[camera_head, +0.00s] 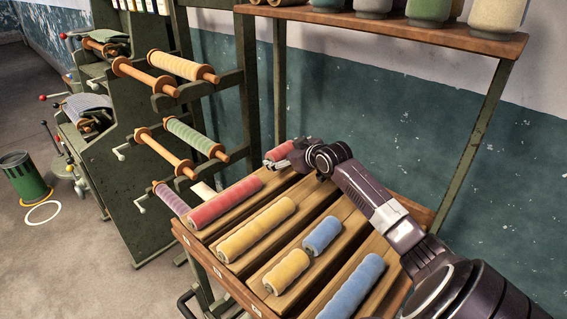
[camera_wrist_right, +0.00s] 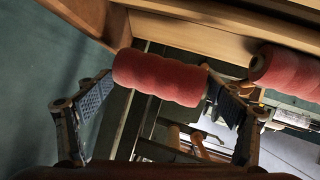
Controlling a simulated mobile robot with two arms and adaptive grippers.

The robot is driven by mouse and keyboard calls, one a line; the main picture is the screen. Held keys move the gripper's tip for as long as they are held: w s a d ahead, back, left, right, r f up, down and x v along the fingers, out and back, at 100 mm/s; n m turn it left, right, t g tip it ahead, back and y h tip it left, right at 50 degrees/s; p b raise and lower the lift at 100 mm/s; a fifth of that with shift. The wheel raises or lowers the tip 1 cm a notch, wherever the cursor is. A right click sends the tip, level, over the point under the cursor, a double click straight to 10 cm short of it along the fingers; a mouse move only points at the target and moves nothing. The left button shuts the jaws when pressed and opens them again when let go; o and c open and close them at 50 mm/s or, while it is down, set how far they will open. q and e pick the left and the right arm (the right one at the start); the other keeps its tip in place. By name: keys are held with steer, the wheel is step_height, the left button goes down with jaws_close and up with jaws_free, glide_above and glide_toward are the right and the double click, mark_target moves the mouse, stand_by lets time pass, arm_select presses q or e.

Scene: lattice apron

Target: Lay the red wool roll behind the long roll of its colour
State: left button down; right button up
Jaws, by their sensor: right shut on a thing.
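The short red wool roll (camera_head: 279,151) is between the fingers of my right gripper (camera_head: 284,160), at the back of the slatted wooden table. In the right wrist view the roll (camera_wrist_right: 160,77) spans between the two fingertips, and the gripper (camera_wrist_right: 163,92) is shut on it by its ends. The long red roll (camera_head: 224,202) lies in the leftmost lane, nearer the front. It also shows at the right edge of the wrist view (camera_wrist_right: 289,73). A gap separates the two red rolls. I cannot tell whether the held roll touches the wood. My left gripper is out of view.
To the right lie a long yellow roll (camera_head: 257,229), a short yellow roll (camera_head: 286,271), a short blue roll (camera_head: 322,236) and a long blue roll (camera_head: 352,287). A green spool rack (camera_head: 147,122) stands left of the table. A wooden shelf (camera_head: 400,30) hangs above the back.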

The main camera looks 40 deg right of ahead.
mark_target(284, 174)
steer(key=shift+f, duration=2.15)
steer(key=shift+f, duration=0.1)
steer(key=shift+f, duration=0.25)
steer(key=o, duration=1.1)
steer(key=shift+f, duration=0.1)
steer(key=shift+o, duration=0.2)
steer(key=shift+r, duration=0.35)
steer(key=shift+s+r, duration=0.15)
steer(key=shift+s, duration=0.05)
steer(key=v, duration=1.1)
steer(key=shift+s+a+r, duration=0.1)
steer(key=shift+s+r, duration=0.05)
steer(key=shift+s, duration=0.15)
